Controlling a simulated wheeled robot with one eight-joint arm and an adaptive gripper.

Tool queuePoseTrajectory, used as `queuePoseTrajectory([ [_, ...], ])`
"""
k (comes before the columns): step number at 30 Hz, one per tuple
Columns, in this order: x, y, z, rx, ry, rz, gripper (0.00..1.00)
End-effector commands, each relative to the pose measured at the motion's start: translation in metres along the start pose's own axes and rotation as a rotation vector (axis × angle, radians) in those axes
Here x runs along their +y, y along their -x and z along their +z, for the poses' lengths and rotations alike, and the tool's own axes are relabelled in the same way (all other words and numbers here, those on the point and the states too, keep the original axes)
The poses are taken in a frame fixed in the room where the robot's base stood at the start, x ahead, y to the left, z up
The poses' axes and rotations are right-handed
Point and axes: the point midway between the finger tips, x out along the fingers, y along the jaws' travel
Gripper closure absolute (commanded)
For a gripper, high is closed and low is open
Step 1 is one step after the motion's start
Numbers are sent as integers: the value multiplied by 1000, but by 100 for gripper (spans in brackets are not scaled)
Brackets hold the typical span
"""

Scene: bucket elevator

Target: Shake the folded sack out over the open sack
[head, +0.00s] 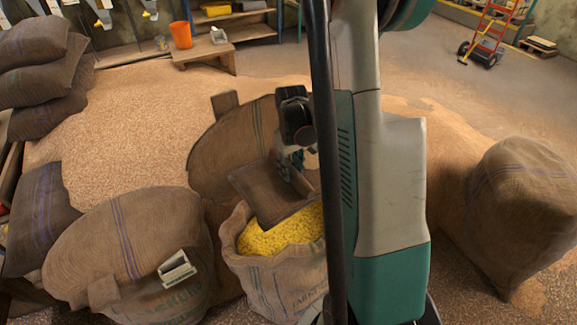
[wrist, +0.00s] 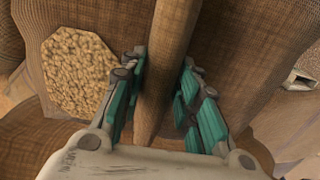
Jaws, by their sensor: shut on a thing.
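The folded sack (head: 262,193) is a flat, dark brown piece of burlap. In the head view it hangs from my gripper (head: 293,165), with its lower edge in front of the open sack's mouth. The open sack (head: 285,289) stands upright below, its rim rolled back around bright yellow grain (head: 283,238). In the wrist view, my gripper (wrist: 164,80) has its teal fingers on either side of a narrow brown fold of the folded sack (wrist: 163,50). My arm hides the right part of the open sack.
Full sacks stand at the left (head: 150,235), behind (head: 228,150) and far right (head: 515,210). A scoop-like metal thing (head: 177,268) lies on the left one. Loose grain (head: 140,125) covers the floor. An orange bucket (head: 181,35) and a red hand truck (head: 487,35) are farther back.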

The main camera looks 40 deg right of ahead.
Motion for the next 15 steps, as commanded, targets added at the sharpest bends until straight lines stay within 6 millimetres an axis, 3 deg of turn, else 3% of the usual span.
queuePoseTrajectory([
  [12, 0, -44, 0, 0, 0, 0, 100],
  [15, -1, -42, 0, 1, 0, 0, 100],
])
